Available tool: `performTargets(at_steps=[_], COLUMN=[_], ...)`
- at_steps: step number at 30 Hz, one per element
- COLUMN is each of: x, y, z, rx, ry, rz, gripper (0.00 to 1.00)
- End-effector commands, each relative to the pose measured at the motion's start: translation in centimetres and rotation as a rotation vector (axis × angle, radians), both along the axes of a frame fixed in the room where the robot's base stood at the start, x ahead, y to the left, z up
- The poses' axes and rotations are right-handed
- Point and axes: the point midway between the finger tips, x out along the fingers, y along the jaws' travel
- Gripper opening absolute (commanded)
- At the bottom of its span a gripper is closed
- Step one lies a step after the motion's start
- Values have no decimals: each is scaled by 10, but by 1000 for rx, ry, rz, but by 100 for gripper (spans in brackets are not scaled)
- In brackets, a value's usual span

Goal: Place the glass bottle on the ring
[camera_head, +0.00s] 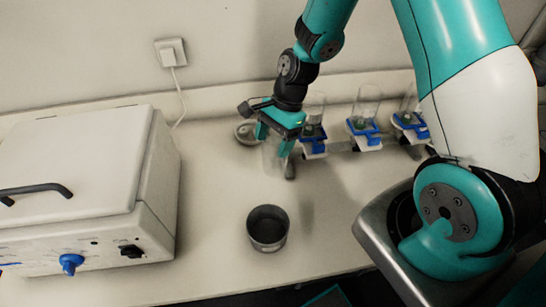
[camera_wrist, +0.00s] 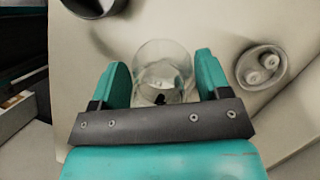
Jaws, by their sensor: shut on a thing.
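My gripper (camera_head: 275,141) is shut on the clear glass bottle (camera_head: 272,160) over the middle back of the bench. The bottle hangs below the fingers and is faint against the pale surface. In the wrist view, the bottle (camera_wrist: 161,62) shows as a round clear shape between the teal fingers (camera_wrist: 162,72). A dark grey, round, open-topped ring-like holder (camera_head: 268,229) stands on the bench nearer the front, apart from the bottle. It looks empty, and I take it for the ring. Part of it shows at the wrist view's top left (camera_wrist: 96,4).
A white box-shaped device (camera_head: 75,190) with a blue knob stands at left. Several blue-clamped stands with glass vessels (camera_head: 365,125) line the back right. A small round dish with pale lumps (camera_wrist: 261,67) lies beside my gripper. Bench around the holder is clear.

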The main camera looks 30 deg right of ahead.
Motion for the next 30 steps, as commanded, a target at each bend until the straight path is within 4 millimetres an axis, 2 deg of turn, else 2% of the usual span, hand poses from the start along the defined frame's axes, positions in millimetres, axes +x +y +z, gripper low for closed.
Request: performTargets(at_steps=[4,18,30], x=[-1,0,1], y=[1,2,1], z=[-29,-78,-86], rx=[1,1,1], ry=[4,0,-1], rz=[2,2,1], gripper=[26,26,26])
